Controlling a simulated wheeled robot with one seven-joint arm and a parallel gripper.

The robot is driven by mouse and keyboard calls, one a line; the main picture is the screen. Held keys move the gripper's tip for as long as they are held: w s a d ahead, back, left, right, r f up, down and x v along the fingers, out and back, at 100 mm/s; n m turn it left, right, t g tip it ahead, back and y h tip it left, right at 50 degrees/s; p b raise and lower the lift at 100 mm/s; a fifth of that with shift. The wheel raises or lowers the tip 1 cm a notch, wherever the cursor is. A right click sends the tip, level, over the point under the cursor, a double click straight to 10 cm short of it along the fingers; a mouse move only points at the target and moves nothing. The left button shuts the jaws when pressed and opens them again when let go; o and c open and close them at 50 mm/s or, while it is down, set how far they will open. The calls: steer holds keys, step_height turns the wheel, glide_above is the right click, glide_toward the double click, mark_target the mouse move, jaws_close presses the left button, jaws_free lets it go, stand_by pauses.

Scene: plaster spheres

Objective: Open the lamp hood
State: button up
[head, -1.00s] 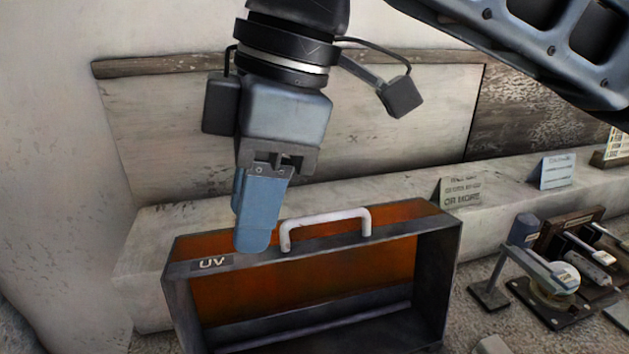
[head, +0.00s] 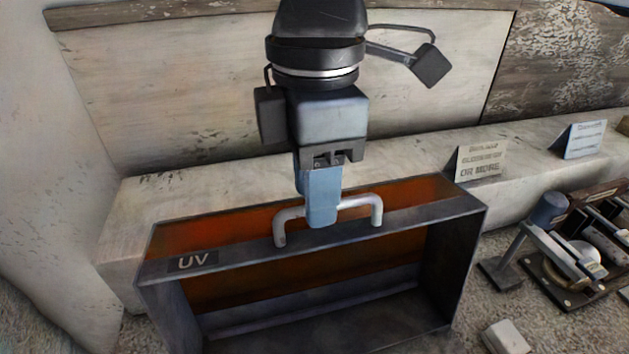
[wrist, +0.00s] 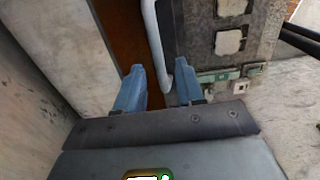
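The lamp hood (head: 420,222) is a dark grey box marked "UV", with orange panels and a shadowed hollow facing me. A pale handle (head: 377,208) is fixed on its upper front bar. The handle also shows in the wrist view (wrist: 152,35). My gripper (head: 322,222) points down at the middle of the handle and hides part of it in the head view. In the wrist view my gripper's two blue fingers (wrist: 158,78) are apart, with the handle between them and a gap beside it. Whether a finger touches the handle I cannot tell.
A pale ledge and wall (head: 220,190) run close behind the hood. Small sign cards (head: 481,160) stand on the ledge. At right are a metal clamp-like device (head: 565,250) and other tools. A small pale block (head: 508,337) lies near the hood's right front corner.

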steer(key=shift+f, duration=0.3)
jaws_close()
stand_by(0.6)
